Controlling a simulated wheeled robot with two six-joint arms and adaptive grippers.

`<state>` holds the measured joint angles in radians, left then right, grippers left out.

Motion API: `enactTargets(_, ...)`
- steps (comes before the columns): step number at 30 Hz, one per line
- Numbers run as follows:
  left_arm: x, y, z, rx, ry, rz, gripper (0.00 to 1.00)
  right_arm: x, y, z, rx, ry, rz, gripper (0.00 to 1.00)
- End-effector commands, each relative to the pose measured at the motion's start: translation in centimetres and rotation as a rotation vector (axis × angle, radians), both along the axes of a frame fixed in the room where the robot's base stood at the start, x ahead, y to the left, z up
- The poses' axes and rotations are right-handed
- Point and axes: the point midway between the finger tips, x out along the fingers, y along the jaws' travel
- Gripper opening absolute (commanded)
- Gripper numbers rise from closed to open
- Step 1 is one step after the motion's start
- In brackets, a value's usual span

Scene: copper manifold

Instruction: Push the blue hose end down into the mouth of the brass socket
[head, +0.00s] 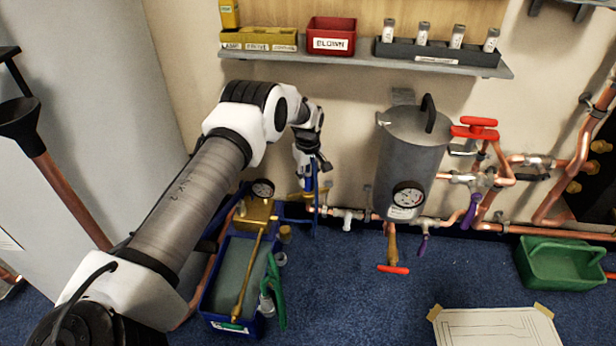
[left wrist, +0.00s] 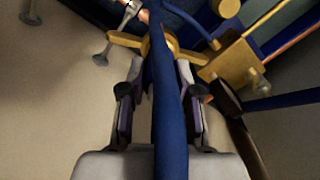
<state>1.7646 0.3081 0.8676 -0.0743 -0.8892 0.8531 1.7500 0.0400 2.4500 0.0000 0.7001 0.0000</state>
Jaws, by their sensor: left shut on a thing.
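The blue hose (head: 316,185) hangs beside the wall pipe in the head view, below my left gripper (head: 309,172). In the left wrist view the blue hose (left wrist: 168,110) runs lengthwise between the two fingers of my left gripper (left wrist: 158,78), which is shut on it. The brass socket (left wrist: 122,39), with side lugs, lies just beyond the fingertips, and the hose crosses in front of it. In the head view the brass socket (head: 296,196) shows small at the pipe's left end. The hose covers the socket's mouth, so I cannot tell whether the hose end is inside. My right gripper is not in view.
A brass block with a gauge (head: 256,213) stands close left of the socket, above a blue tray (head: 207,303). Copper pipe (head: 333,213) runs right along the wall to a grey tank (head: 408,160). A shelf (head: 350,65) is above.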

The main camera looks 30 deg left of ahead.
Motion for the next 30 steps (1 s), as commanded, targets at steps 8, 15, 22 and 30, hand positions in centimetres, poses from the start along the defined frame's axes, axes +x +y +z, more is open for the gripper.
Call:
enactTargets(8,0.0,0.0,0.0,0.0,0.0,0.0,0.61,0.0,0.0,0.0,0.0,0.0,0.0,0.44)
enactTargets(15,0.0,0.0,0.1,0.0,0.0,0.0,0.61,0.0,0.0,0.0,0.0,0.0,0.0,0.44)
enactTargets(22,0.1,0.0,3.7,0.0,-0.003,0.0,0.61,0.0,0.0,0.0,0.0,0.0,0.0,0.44)
enactTargets(30,0.0,0.0,7.4,0.0,-0.001,0.001,0.61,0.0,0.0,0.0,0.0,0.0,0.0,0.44)
